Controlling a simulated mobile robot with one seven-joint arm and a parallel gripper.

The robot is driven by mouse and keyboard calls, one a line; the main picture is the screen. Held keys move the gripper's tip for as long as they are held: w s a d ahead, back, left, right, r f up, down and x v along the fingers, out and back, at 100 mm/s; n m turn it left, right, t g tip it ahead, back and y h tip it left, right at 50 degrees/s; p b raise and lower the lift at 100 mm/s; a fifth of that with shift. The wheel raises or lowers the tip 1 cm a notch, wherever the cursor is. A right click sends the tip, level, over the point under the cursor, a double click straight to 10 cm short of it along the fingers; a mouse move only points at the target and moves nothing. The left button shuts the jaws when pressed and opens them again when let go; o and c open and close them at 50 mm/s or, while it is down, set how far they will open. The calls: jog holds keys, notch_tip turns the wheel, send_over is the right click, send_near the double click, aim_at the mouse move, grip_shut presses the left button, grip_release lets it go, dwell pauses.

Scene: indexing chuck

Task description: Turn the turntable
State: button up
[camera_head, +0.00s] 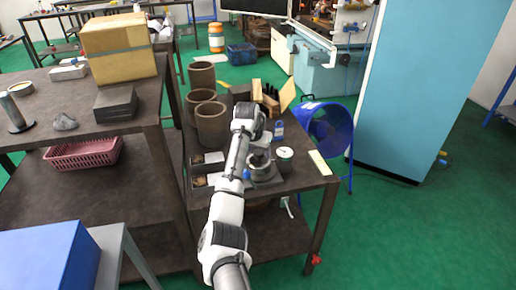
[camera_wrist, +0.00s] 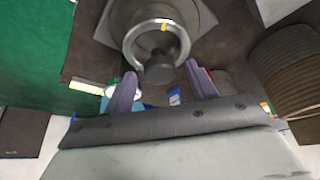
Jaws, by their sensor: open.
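The turntable is a round grey metal chuck (camera_wrist: 137,42) on a square base, with a yellow mark on its rim. It stands on the dark bench, and in the head view its chuck and base (camera_head: 268,174) are partly hidden by my arm. A dark round knob or post (camera_wrist: 158,70) sticks out of it in the wrist view. My gripper (camera_wrist: 160,72) is open, with one purple-grey finger on either side of the post in the picture. I cannot tell whether the fingers touch it or how high they are above it.
Several brown cylindrical pots (camera_head: 212,126) stand on the bench behind and left of the turntable. A white-topped round item (camera_head: 285,153) is to its right. Wooden blocks (camera_head: 287,95) stand behind, and a blue fan (camera_head: 328,130) is right of the bench. A higher table (camera_head: 75,136) is at left.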

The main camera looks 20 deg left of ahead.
jog(key=shift+f, duration=0.1)
jog(key=shift+c, duration=0.5)
jog(key=c, duration=0.9)
